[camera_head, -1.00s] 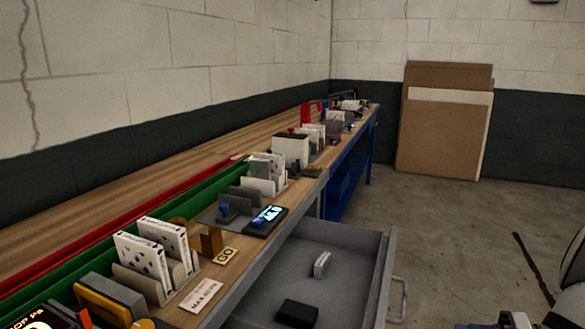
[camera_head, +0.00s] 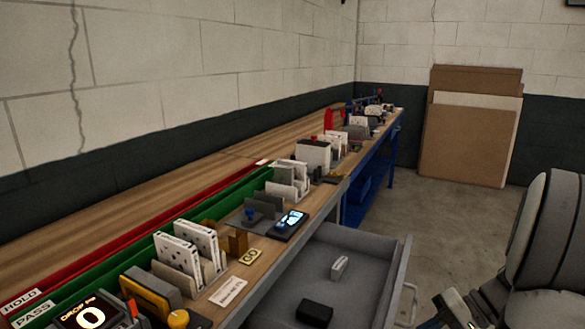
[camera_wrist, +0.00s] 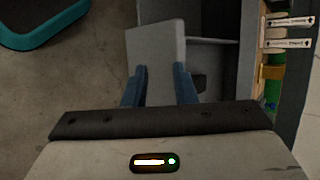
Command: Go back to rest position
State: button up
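My gripper (camera_wrist: 160,68) shows in the wrist view with its two blue fingers apart. A pale grey flat panel (camera_wrist: 156,42) shows beyond the fingertips, wider than the gap between them. I cannot tell what it belongs to, and I see no clear grip on it. In the head view, part of my arm is at the lower right, beyond the open drawer (camera_head: 398,272). White filter boxes (camera_head: 178,258) stand upright in a holder on the bench.
The drawer juts out from the bench and holds a small white box (camera_head: 339,268) and a black box (camera_head: 315,313). Cardboard sheets (camera_head: 468,140) lean on the far wall. Some floor (camera_head: 440,215) between them is clear.

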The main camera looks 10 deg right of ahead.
jog(key=a+r+h+p, duration=0.1)
jog(key=a+r, duration=0.1)
jog(key=a, duration=0.1)
jog(key=s+a+r+n+g+h+p, duration=0.1)
jog(key=a+r+h, duration=0.1)
jog(key=a+r+n+g+h+p, duration=0.1)
jog(key=a+r+h+p, duration=0.1)
jog(key=a, duration=0.1)
jog(key=shift+s+a+r, duration=0.15)
jog(key=shift+s+a, duration=0.05)
jog(key=shift+a, duration=0.1)
jog(key=s+a+r+n+t+h+p, duration=0.2)
jog(key=a+r+t+h+p, duration=0.1)
jog(key=a+r+h+p, duration=0.2)
notch_tip(320, 180, up, 3)
jog(key=shift+s+a+f+n+t, duration=0.1)
jog(key=shift+s+a+n+t, duration=0.2)
jog(key=shift+a, duration=0.7)
